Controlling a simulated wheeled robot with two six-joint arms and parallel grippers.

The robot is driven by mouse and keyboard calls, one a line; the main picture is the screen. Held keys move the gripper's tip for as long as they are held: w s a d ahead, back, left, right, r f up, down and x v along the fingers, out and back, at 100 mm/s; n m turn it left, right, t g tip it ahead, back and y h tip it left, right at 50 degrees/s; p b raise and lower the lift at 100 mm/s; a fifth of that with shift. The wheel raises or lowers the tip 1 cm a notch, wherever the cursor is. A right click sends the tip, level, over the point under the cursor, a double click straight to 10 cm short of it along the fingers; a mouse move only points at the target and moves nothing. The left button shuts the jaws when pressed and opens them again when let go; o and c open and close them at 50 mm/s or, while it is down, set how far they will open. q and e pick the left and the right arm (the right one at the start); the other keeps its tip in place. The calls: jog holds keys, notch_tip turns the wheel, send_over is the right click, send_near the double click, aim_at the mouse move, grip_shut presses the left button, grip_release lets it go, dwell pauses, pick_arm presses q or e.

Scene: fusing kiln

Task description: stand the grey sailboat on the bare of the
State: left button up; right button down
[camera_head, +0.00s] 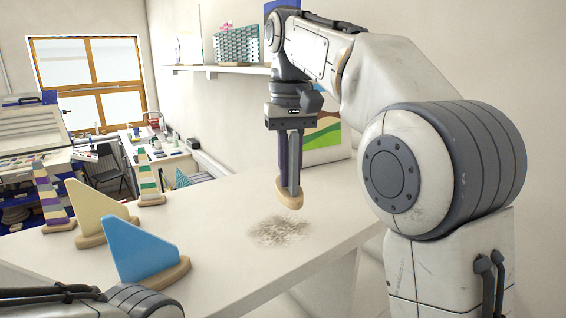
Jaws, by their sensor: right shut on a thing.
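My right gripper (289,150) hangs down over the table and is shut on the grey sailboat (294,175). The sailboat is upright and seen nearly edge-on, with a tan wooden base (289,198) at its lower end. The fingers hide part of its sail. The base appears to be just above the table, behind a rough grey-brown speckled patch (280,231); I cannot tell the exact gap. Part of my left arm shows at the lower left, but its gripper is out of view.
A coloured panel (322,138) stands behind my right gripper.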

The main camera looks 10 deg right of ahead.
jog(key=shift+r, duration=0.1)
jog(key=shift+a, duration=0.15)
jog(key=shift+s+f+b, duration=0.1)
jog(key=shift+f+b, duration=0.35)
jog(key=shift+f, duration=0.1)
jog(key=b, duration=0.4)
send_over(289, 229)
jog(key=shift+f, duration=2.4)
jog(key=shift+f, duration=0.55)
jog(key=shift+f, duration=0.2)
jog(key=c, duration=0.8)
grip_release()
